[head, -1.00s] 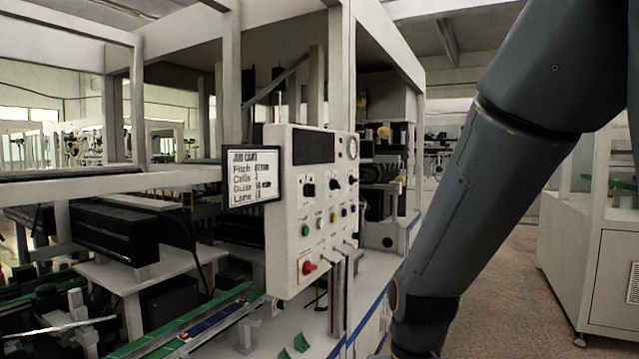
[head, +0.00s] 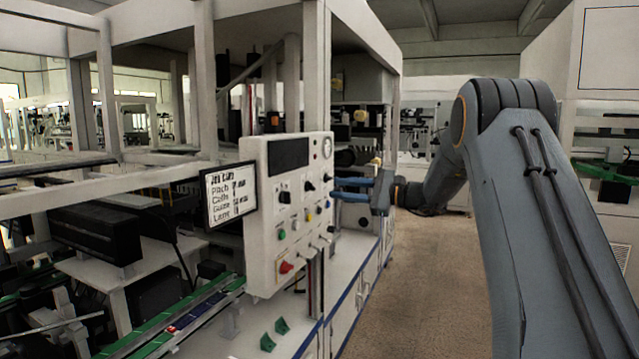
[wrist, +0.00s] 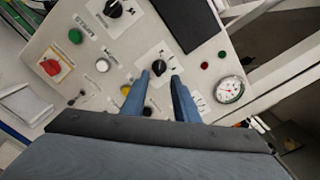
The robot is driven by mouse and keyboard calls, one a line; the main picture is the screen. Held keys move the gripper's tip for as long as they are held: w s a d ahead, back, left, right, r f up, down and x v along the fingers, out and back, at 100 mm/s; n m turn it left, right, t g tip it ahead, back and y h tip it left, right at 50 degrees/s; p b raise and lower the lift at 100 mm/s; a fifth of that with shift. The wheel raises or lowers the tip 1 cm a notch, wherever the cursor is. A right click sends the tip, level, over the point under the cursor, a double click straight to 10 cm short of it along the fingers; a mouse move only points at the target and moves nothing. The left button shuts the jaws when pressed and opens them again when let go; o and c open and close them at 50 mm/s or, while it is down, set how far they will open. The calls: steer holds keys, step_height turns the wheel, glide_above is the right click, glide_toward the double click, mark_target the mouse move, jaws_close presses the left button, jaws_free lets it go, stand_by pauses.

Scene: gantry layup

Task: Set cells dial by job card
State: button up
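The control panel (head: 259,215) is a white box with a dark display, several black dials, coloured buttons and a round gauge. The job card (head: 229,195) hangs at its left; I make out Pitch, Cells, Guide and Lane, but the values are too small to read. My gripper (head: 337,188) is in front of the panel's right side, its blue fingers pointing at the face. In the wrist view the fingers (wrist: 160,78) are apart, with a black dial (wrist: 158,68) at the gap between their tips. Contact cannot be told. Another black dial (wrist: 115,8) is at the top. Dial labels are unreadable.
A red knob (wrist: 52,67), a green button (wrist: 75,36) and the gauge (wrist: 229,90) are on the same face. Green-edged rails (head: 185,315) and green brackets (head: 282,325) lie below the panel. The floor (head: 425,270) right of the bench is clear.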

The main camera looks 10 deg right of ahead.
mark_target(313, 186)
steer(key=p+x, duration=0.2)
steer(key=x, duration=0.5)
steer(key=shift+w+a+p, duration=0.1)
steer(key=shift+a+p, duration=0.1)
steer(key=shift+p, duration=0.15)
jaws_close()
